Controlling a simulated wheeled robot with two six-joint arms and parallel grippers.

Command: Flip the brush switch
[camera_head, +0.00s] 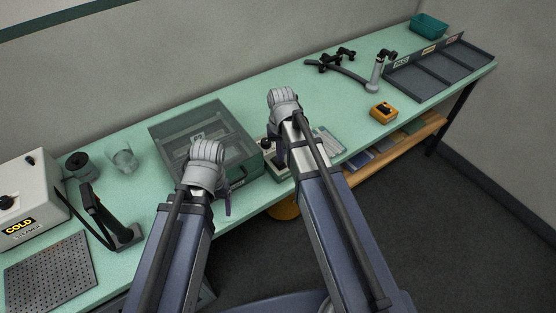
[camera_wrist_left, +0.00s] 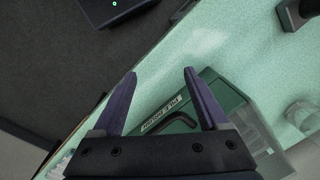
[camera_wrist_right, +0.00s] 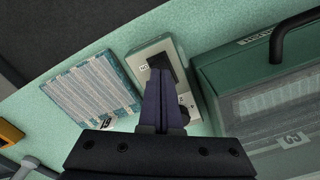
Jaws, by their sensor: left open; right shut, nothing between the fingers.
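A small beige box with a dark switch part (camera_wrist_right: 162,60) lies under my right gripper (camera_wrist_right: 158,72) in the right wrist view. The gripper's fingers are shut, empty, and overlap the box's middle; I cannot tell whether they touch it. A small label sits beside the dark part, too small to read surely. In the head view the same box (camera_head: 271,172) is partly hidden by my right arm. My left gripper (camera_wrist_left: 160,75) is open and empty near the front of the clear-lidded green case (camera_wrist_left: 228,91).
The green case (camera_head: 243,143) stands left of the beige box. A COLD machine (camera_head: 28,190) stands far left.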

